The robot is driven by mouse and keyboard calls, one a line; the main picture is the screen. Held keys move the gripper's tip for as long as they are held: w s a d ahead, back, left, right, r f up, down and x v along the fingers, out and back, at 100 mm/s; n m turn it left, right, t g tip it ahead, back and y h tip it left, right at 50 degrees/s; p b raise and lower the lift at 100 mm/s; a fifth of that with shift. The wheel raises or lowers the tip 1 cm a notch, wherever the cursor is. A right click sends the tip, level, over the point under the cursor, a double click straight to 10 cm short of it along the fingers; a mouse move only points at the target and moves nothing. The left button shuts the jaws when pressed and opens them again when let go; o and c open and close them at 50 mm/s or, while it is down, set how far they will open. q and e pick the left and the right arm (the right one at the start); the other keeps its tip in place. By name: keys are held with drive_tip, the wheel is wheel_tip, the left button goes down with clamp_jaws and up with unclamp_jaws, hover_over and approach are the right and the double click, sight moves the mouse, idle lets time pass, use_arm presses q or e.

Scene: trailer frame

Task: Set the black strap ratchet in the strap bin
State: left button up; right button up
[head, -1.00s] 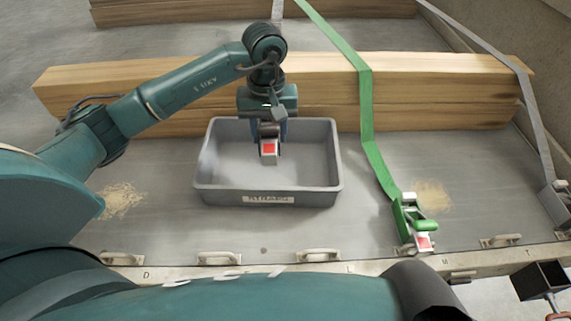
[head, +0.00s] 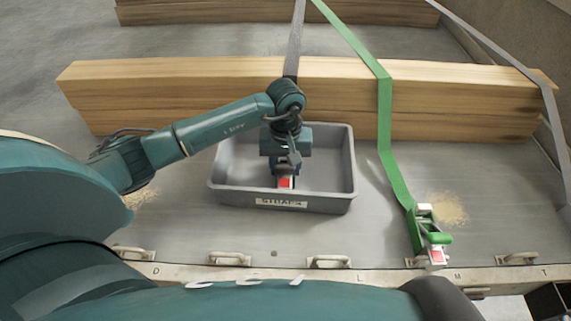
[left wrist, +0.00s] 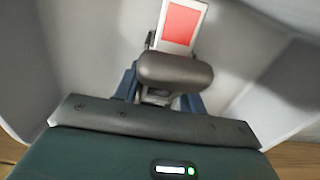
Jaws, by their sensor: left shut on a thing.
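The grey strap bin (head: 345,190) stands on the trailer deck with a label on its front wall. My left gripper (head: 284,174) points down inside the bin and is shut on the strap ratchet (head: 285,183). Only the ratchet's red and pale end shows clearly in the head view. In the left wrist view the ratchet (left wrist: 173,68) shows a dark rounded handle and a red plate with a pale border, with bin walls around it. I cannot tell whether it touches the bin floor. My right gripper is not in view.
A green strap (head: 386,130) crosses the timber stack (head: 440,95) to a green ratchet (head: 430,238) right of the bin. A grey strap (head: 553,120) runs at far right. Metal handles (head: 328,262) line the deck's front edge. Deck right of the bin is partly clear.

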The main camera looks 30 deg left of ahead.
use_arm(q)
drive_tip(key=shift+f, duration=0.15)
drive_tip(key=o, duration=1.2)
drive_tip(key=shift+r, duration=0.55)
wheel_tip(320, 180, up, 11)
drive_tip(key=shift+r, duration=0.15)
